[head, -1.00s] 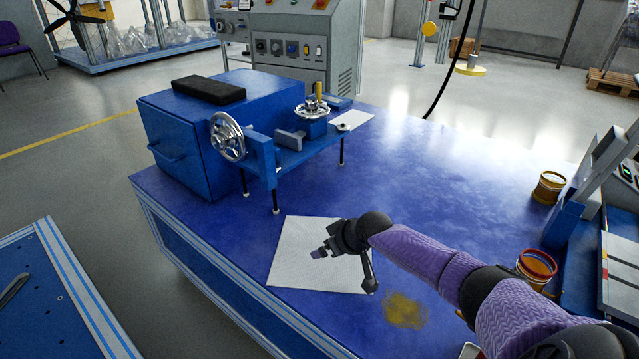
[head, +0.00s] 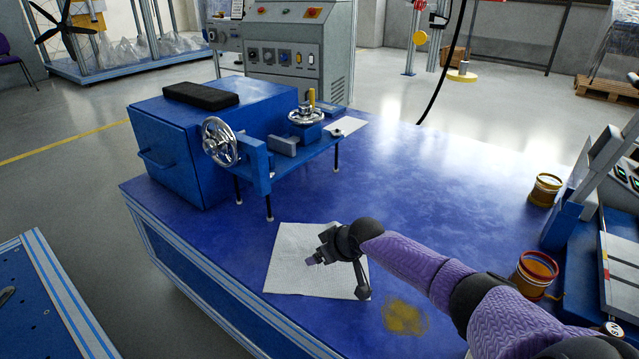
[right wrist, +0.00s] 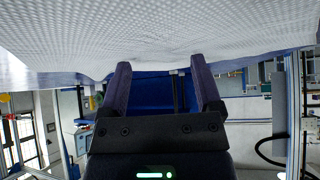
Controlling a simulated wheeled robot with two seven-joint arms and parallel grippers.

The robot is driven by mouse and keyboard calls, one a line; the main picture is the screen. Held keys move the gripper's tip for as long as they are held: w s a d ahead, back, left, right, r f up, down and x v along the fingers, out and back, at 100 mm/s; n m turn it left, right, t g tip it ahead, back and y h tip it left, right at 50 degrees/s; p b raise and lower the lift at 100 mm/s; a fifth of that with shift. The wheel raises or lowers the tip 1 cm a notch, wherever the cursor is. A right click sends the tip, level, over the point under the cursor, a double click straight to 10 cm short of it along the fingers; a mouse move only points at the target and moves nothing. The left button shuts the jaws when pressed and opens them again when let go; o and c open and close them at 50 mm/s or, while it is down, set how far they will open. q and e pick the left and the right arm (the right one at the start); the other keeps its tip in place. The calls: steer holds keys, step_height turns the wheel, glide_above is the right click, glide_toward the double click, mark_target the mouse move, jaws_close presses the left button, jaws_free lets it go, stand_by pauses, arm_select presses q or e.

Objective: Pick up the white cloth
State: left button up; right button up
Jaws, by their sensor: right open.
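The white cloth (head: 290,278) lies flat on the blue table (head: 450,215), near its front left edge. It has a dimpled texture and also fills the upper part of the right wrist view (right wrist: 160,30). My right gripper (head: 313,260) is over the cloth's middle, low and tilted. In the right wrist view its two fingers (right wrist: 160,65) are apart with nothing held between them. The fingertips are at or very near the cloth's surface; I cannot tell whether they touch it. My left gripper is not in view.
A blue fixture with handwheels (head: 270,155) stands behind the cloth, beside a blue box (head: 180,150). An open paint can (head: 536,275) and another can (head: 545,190) stand at the right. A yellow stain (head: 405,317) marks the table right of the cloth. The table's middle is clear.

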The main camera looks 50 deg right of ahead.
steer(key=shift+f, duration=0.1)
jaws_close()
stand_by(0.4)
